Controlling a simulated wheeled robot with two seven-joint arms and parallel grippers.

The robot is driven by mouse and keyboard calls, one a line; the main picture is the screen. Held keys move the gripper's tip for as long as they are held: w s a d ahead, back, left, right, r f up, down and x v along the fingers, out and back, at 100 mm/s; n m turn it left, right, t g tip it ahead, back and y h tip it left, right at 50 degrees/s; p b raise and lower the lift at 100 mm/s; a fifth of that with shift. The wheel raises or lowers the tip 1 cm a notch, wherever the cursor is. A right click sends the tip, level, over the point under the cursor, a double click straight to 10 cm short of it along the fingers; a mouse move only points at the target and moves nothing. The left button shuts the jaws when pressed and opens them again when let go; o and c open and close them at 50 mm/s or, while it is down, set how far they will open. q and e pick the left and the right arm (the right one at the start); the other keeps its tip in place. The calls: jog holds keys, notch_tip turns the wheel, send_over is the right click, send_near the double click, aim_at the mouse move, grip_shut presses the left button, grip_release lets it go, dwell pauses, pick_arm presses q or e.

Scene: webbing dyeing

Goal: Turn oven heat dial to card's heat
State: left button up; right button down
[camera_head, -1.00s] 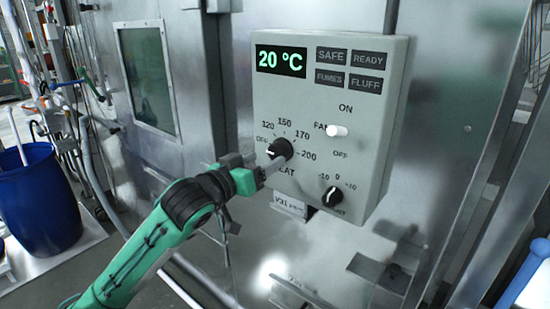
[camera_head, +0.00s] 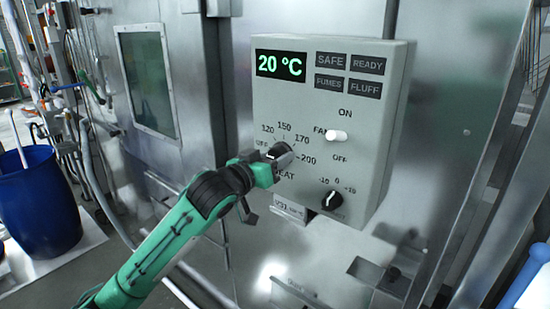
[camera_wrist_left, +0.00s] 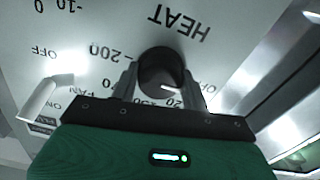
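The heat dial (camera_head: 279,152) is a black round knob at the lower left of the grey control box (camera_head: 385,130). Its printed scale runs from OFF through 120, 150 and 170 to 200. My left gripper (camera_head: 268,168) is at the dial, and in the left wrist view its two fingers lie close against both sides of the dial (camera_wrist_left: 160,68). The dial's white mark (camera_wrist_left: 171,87) points toward the OFF and 120 side. The display (camera_head: 281,65) reads 20 °C. A small card or label (camera_head: 289,209) hangs under the box; its text is too small to read fully. My right gripper is not in view.
A white fan switch (camera_head: 336,135) sits up and right of the heat dial. A second black dial (camera_head: 331,201), marked -10 to +10, is below right. A blue barrel (camera_head: 40,205) stands at the left. An oven window (camera_head: 147,75) is behind.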

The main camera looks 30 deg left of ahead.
pick_arm(q)
jog(key=shift+m, duration=0.3)
jog(key=m+p, duration=0.1)
jog(key=m, duration=0.2)
jog(key=shift+r, duration=0.1)
jog(key=m+p, duration=0.1)
jog(key=m, duration=0.3)
jog(key=shift+m, duration=0.7)
jog(key=o, duration=1)
